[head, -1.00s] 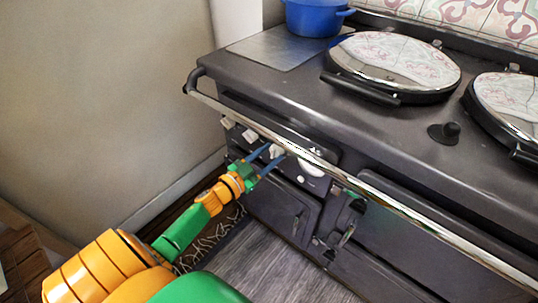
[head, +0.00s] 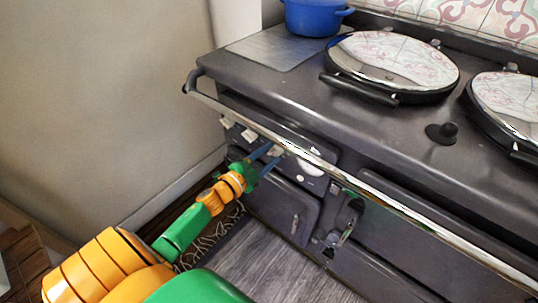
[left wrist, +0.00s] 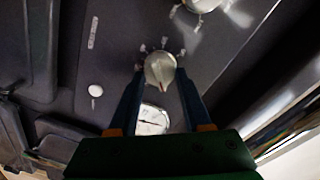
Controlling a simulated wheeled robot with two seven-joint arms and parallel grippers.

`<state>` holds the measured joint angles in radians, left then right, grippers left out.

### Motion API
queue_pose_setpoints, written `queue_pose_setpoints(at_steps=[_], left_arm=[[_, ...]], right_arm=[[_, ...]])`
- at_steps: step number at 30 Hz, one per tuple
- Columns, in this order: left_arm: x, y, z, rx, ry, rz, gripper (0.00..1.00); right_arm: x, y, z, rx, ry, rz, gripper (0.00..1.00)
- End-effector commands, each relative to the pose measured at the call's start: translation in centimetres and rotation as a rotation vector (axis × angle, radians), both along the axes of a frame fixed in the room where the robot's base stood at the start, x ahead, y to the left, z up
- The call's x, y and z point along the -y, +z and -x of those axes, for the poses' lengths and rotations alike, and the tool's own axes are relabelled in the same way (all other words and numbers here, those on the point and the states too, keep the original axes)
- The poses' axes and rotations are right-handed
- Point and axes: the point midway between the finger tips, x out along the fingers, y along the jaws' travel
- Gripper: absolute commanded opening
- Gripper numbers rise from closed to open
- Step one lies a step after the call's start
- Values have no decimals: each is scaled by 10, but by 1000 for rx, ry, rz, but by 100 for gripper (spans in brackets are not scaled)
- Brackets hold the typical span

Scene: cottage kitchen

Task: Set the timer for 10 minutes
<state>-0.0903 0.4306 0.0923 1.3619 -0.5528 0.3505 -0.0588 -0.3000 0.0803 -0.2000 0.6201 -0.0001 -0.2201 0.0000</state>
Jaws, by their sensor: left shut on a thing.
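My left gripper (head: 268,153) reaches the control panel on the front of the dark range cooker, below the chrome rail. In the left wrist view its two blue fingers (left wrist: 160,82) are shut on a pale round knob (left wrist: 160,67), one finger on each side. Small printed marks ring the knob, and a dark line shows on its lower edge; the marks are too small to read. A white gauge face (left wrist: 153,119) with a needle sits between the fingers, just below the knob. My right gripper is not in view.
Other pale knobs (head: 249,135) sit to the left on the panel, and one shows in the left wrist view (left wrist: 202,4). The chrome rail (head: 330,168) runs close above the gripper. Round lids (head: 395,62) and a blue pot (head: 314,17) are on top.

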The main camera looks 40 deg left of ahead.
Motion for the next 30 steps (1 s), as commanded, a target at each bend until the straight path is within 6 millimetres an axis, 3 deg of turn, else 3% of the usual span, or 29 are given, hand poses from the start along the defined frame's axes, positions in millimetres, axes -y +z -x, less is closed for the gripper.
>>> queue_pose_setpoints(at_steps=[20, 21, 24, 30], left_arm=[[0, 0, 0, 4, 1, -62, 0], [0, -1, 0, 4, 1, -62, 52], [0, 0, 0, 4, 1, -62, 79], [0, 0, 0, 4, 1, -62, 79]], right_arm=[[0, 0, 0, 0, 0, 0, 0], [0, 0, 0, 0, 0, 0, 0], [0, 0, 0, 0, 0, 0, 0], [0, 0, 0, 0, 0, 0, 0]])
